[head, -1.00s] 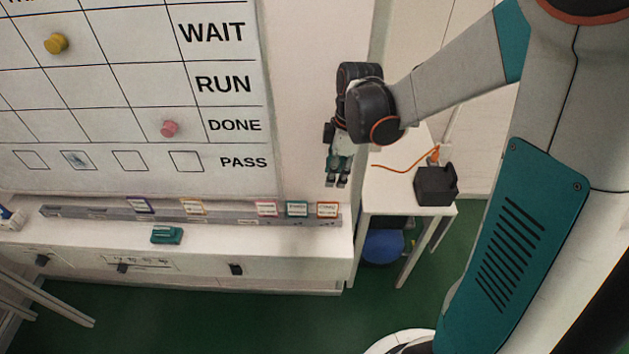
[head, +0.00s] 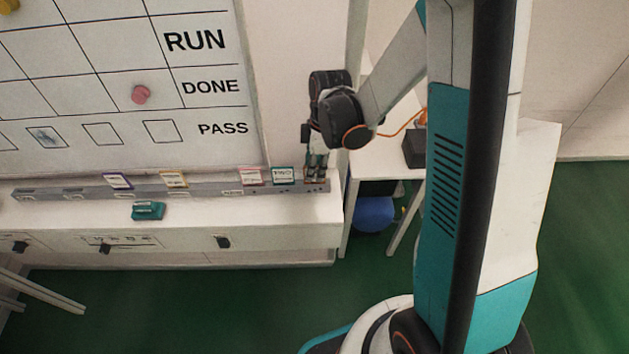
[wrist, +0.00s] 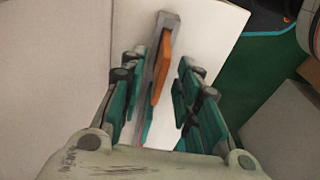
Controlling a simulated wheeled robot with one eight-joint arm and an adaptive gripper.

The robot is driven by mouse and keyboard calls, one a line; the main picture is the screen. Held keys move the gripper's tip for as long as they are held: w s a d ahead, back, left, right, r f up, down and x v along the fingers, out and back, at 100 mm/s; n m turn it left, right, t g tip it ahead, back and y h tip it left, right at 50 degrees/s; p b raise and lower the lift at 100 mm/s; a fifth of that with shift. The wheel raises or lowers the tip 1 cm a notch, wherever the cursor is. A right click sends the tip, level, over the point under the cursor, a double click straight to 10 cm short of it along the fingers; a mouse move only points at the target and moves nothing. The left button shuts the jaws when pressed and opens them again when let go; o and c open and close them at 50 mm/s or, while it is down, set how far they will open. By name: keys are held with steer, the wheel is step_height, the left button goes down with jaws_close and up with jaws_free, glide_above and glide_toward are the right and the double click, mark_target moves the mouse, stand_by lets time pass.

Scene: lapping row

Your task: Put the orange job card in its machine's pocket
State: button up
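The orange job card (wrist: 162,68) stands on edge in a grey rail (wrist: 153,50) in the wrist view. In the head view the card is mostly hidden behind my gripper (head: 316,176) at the right end of the rail (head: 205,191). My gripper is open, with its teal fingers (wrist: 163,108) on either side of the near part of the card and rail. I see a gap between the right finger and the card; contact on the left cannot be told. I cannot make out which pocket belongs to the orange card.
Purple (head: 118,181), yellow (head: 174,179), pink (head: 252,176) and teal (head: 284,176) cards stand along the rail. A teal block (head: 148,211) lies on the ledge before it. The white board (head: 120,90) rises behind. A side table with a black box (head: 413,149) stands to the right.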

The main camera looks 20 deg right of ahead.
steer(key=shift+a+f, duration=0.1)
steer(key=shift+f, duration=0.65)
steer(key=shift+r, duration=0.1)
steer(key=shift+c, duration=0.2)
jaws_close()
steer(key=shift+r, duration=0.1)
